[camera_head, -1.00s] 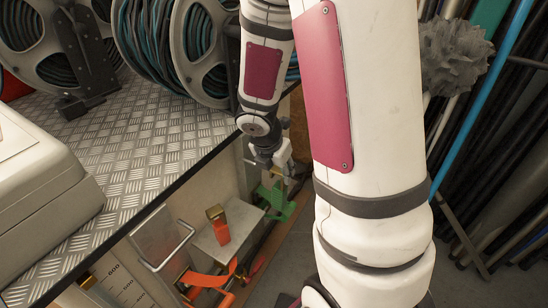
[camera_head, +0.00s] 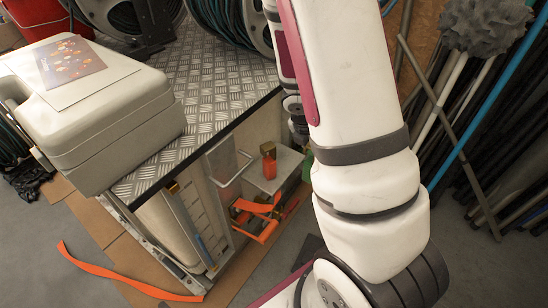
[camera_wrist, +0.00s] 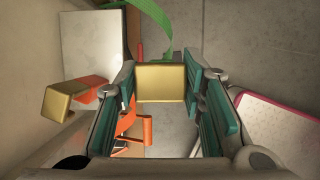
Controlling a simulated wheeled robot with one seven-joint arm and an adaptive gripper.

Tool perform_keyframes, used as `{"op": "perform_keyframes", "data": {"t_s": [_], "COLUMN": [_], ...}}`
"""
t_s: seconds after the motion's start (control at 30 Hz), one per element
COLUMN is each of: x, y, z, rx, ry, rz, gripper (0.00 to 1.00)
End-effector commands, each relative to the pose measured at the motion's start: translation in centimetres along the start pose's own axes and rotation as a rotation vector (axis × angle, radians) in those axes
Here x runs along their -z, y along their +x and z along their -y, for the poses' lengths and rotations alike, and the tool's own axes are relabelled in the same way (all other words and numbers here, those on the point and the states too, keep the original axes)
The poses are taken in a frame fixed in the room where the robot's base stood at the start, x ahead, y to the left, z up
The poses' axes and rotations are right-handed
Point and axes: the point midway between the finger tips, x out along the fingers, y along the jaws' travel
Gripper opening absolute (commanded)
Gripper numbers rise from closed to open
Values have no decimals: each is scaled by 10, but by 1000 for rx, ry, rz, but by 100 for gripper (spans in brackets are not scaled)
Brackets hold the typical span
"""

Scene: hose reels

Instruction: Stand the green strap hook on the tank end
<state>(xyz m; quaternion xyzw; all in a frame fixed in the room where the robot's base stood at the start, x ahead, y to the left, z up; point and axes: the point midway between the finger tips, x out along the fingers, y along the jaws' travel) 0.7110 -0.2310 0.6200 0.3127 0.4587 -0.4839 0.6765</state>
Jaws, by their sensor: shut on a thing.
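In the wrist view my gripper (camera_wrist: 160,84) is shut on a gold block-shaped end, which I take as the green strap hook (camera_wrist: 160,70). A green strap (camera_wrist: 153,12) runs up and away beyond it. In the head view my arm hides the gripper and most of the green piece; a sliver of green (camera_head: 307,166) shows beside the arm. A pale flat ledge (camera_head: 285,172), perhaps the tank end, is left of that green; the wrist view shows it too (camera_wrist: 95,40). An orange hook (camera_head: 268,163) with a gold top stands on it.
An orange ratchet strap (camera_head: 258,218) hangs below the ledge beside a metal bar handle. A scaled tank (camera_head: 195,220) stands under the chequer-plate bench (camera_head: 215,88). A beige case (camera_head: 95,115) sits on the bench. An orange strap (camera_head: 120,283) lies on the floor.

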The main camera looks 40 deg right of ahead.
Motion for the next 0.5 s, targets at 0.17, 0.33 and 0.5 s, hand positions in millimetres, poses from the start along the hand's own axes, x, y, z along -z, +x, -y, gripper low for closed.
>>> {"op": "perform_keyframes", "data": {"t_s": [0.17,0.33,0.5], "x": [-18,-33,-46], "y": [8,19,30], "z": [-35,-73,-106], "rx": [0,-3,-3], "ry": [5,5,4], "rz": [0,0,-1], "gripper": [0,0,0]}}
